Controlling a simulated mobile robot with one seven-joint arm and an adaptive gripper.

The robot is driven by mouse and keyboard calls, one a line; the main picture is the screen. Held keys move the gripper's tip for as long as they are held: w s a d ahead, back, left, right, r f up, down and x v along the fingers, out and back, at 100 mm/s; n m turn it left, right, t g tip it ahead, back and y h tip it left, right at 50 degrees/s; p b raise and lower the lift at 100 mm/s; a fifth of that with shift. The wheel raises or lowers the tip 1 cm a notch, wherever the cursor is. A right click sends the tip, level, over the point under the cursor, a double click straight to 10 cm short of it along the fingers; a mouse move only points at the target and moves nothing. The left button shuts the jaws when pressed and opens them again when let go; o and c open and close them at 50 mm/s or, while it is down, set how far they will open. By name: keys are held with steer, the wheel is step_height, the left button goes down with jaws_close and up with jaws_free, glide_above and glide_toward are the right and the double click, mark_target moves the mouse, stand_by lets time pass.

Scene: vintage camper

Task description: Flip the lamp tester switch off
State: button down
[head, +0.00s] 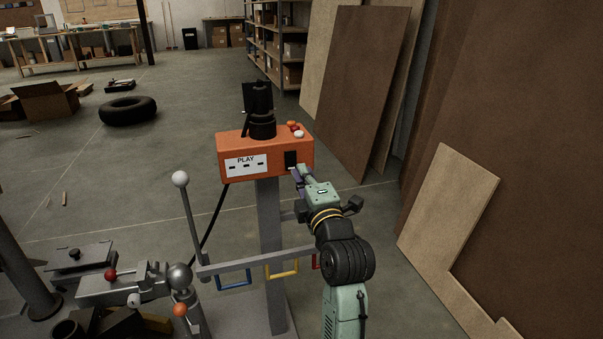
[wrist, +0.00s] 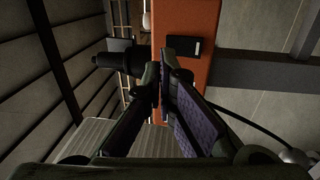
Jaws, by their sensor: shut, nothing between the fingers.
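The lamp tester appears to be the orange box (head: 223,152) on a grey post, with a white "PLAY" label (head: 246,166) on its front. A black switch (head: 291,158) sits at the right end of that front face. In the wrist view the switch (wrist: 184,47) is a dark rectangle on the orange face; whether it is on or off I cannot tell. My gripper (head: 297,172) is shut and empty, just in front of and below the switch. In the wrist view its fingertips (wrist: 163,60) are beside the switch; contact is unclear.
A black fixture (head: 262,125) and small red, orange and white knobs (head: 297,130) top the box. A white-knobbed lever (head: 187,205) and a frame with coloured handles (head: 283,268) stand below. Wooden panels (head: 358,85) lean at right.

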steer(key=v, duration=0.6)
steer(key=shift+r+b, duration=0.4)
steer(key=shift+r, duration=0.2)
steer(key=shift+s, duration=0.1)
